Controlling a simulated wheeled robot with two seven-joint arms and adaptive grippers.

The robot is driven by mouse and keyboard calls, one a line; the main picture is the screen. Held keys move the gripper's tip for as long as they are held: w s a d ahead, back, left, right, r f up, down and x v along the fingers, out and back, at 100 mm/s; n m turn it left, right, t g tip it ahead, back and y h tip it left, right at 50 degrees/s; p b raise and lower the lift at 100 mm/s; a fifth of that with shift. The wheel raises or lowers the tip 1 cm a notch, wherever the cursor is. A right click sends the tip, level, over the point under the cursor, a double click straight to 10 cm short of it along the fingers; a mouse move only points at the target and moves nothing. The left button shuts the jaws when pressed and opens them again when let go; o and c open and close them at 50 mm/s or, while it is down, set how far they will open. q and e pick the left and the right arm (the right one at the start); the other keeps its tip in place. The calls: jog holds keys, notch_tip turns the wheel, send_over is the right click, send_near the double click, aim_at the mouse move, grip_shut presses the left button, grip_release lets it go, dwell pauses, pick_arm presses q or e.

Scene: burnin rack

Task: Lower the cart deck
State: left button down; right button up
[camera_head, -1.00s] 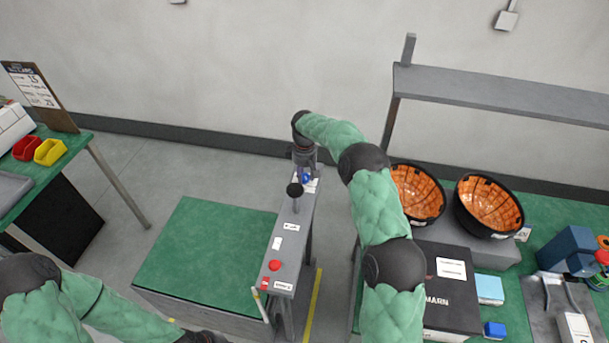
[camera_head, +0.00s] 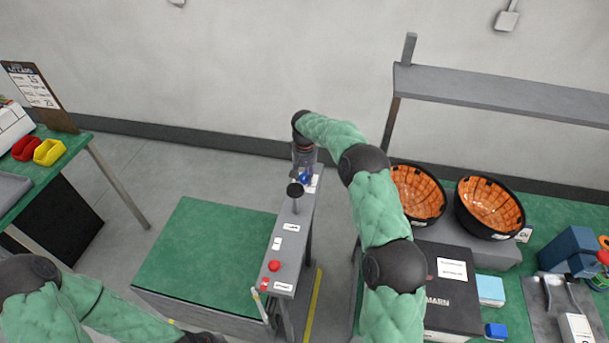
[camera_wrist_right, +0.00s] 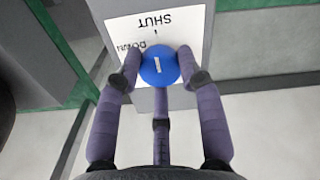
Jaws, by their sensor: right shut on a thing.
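The cart deck (camera_head: 205,255) is a flat green top on a grey body, in the middle of the head view. Along its right side runs a grey control panel (camera_head: 287,245) with a black-knobbed lever (camera_head: 295,192), a red button (camera_head: 274,266) and labels. At its far end is a blue knob (camera_head: 305,177). In the wrist view the blue knob (camera_wrist_right: 159,66) has a white mark and sits before a white label reading "SHUT" and "DOWN". My right gripper (camera_wrist_right: 158,72) has its fingers closed around this knob. My left arm enters at lower left; its gripper (camera_head: 200,338) is cut off by the bottom edge.
A green bench on the right holds two orange-lined black bowls (camera_head: 488,207), a black box (camera_head: 447,285) and tools. A green table (camera_head: 70,150) with red and yellow bins stands at left. A yellow floor line (camera_head: 313,305) runs right of the panel.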

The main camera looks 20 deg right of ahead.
aim_at(304, 176)
jog(key=shift+r+m, duration=0.1)
jog(key=shift+m, duration=0.2)
jog(key=o, duration=1.1)
jog(key=shift+o, duration=0.2)
notch_tip(304, 176, up, 12)
dwell(0.4)
